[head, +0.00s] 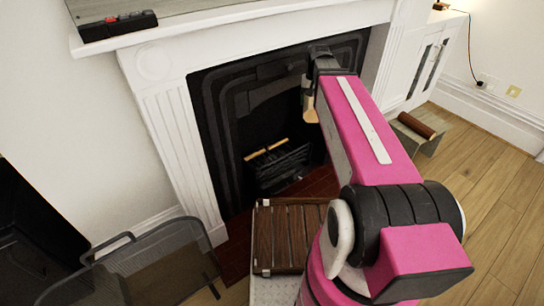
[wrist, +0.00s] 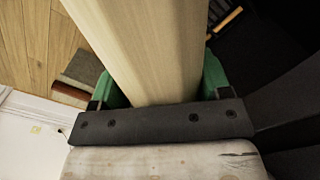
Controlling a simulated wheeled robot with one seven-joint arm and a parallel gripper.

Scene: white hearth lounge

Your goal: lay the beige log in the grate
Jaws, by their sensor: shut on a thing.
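The beige log (wrist: 152,45) fills the middle of the wrist view, between the green fingers of my gripper (wrist: 160,85). My gripper is shut on it. In the head view, my gripper (head: 307,88) is in front of the fireplace opening, and only a short piece of the log (head: 311,112) shows below it; my arm hides the rest. The dark grate (head: 280,172) stands low inside the opening, left of and below the held log. Light beige bars or sticks (head: 266,150) show at its top. A beige piece (wrist: 228,19) also shows at the wrist view's upper right.
A white mantel surround (head: 178,140) frames the black opening. A slatted brown wooden piece (head: 288,235) lies before the hearth, and a mesh screen (head: 155,268) stands at lower left. A brown log (head: 417,125) rests on a grey stand (head: 425,146) at right.

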